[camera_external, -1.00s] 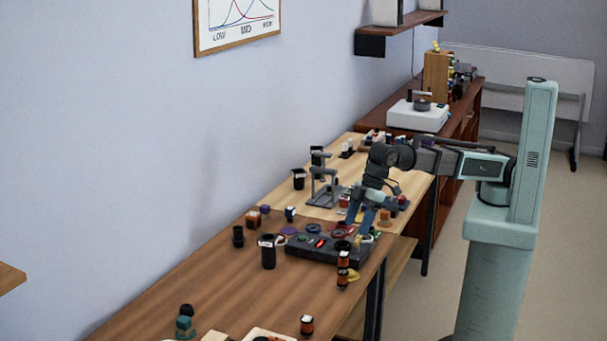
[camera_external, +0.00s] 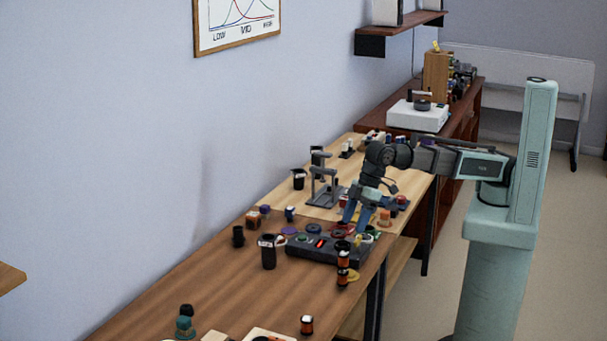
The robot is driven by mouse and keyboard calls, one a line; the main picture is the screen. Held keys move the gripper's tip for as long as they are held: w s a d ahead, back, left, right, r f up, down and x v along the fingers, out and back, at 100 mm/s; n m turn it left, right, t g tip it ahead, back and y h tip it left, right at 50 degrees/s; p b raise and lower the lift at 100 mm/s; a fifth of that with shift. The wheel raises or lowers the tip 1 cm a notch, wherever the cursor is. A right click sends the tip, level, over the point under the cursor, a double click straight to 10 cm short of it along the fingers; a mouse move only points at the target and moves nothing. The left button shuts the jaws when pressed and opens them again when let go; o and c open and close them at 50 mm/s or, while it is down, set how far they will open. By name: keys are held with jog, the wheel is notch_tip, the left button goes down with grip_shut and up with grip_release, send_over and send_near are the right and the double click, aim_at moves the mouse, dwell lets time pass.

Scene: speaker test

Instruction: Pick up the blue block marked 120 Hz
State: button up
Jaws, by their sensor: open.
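A small dark blue block (camera_external: 290,213) with a light top stands on the table, left of my gripper and near the wall side. Its marking is too small to read, so I cannot tell whether it is the 120 Hz one. My gripper (camera_external: 355,224) points down over the right part of the table, behind the black panel (camera_external: 300,249). Its two blue fingers are spread apart, with nothing visibly held. The fingers hide part of the table behind them.
A grey stand (camera_external: 325,190) rises behind the blue block, and a black cup (camera_external: 299,179) is near it. A dark cylinder (camera_external: 268,253) and stacked orange-black pieces (camera_external: 343,268) flank the panel. The brown tabletop (camera_external: 225,290) in front is largely clear.

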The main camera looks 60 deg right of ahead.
jog(key=w+d+f+m+t+h, duration=0.1)
jog(key=w+d+m, duration=0.1)
jog(key=w+d, duration=0.85)
jog(key=w+d+f+m, duration=0.1)
jog(key=w+d+m, duration=0.2)
jog(key=w+d, duration=0.7)
jog(key=n+g+h, duration=0.1)
jog(key=n+g, duration=0.3)
jog(key=n, duration=0.8)
send_over(290, 208)
jog(key=f, duration=0.2)
notch_tip(290, 208, down, 8)
jog(key=shift+a, duration=0.1)
jog(key=shift+f, duration=2.6)
jog(key=c, duration=1.1)
jog(key=shift+o, duration=0.2)
